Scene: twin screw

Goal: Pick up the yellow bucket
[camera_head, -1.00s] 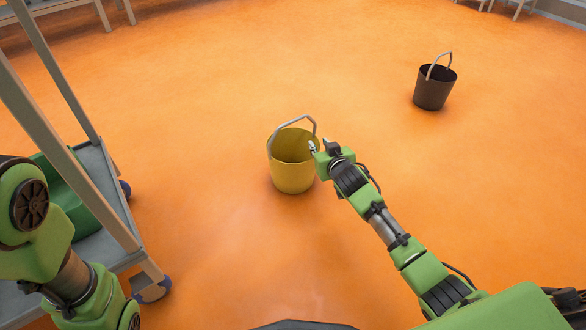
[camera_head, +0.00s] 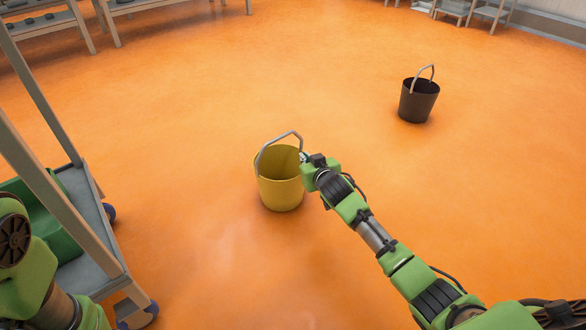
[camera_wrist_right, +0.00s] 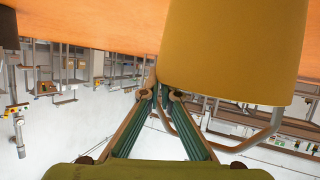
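The yellow bucket (camera_head: 281,193) is upright on or very near the orange floor in the middle of the head view, with its grey handle (camera_head: 277,138) raised. My right gripper (camera_head: 304,158) is at the right side of the handle, beside the bucket's rim. In the right wrist view the picture is upside down, and the bucket (camera_wrist_right: 235,50) fills the upper right. There my right gripper's fingers (camera_wrist_right: 160,94) converge on the side of the handle (camera_wrist_right: 255,140), which runs between the tips. My left arm shows at the lower left of the head view, but its gripper is out of view.
A black bucket (camera_head: 418,101) stands on the floor to the right and farther back. A grey wheeled cart (camera_head: 88,250) with a green bin (camera_head: 45,225) stands at the left. Tables and shelves line the back. The floor around the yellow bucket is clear.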

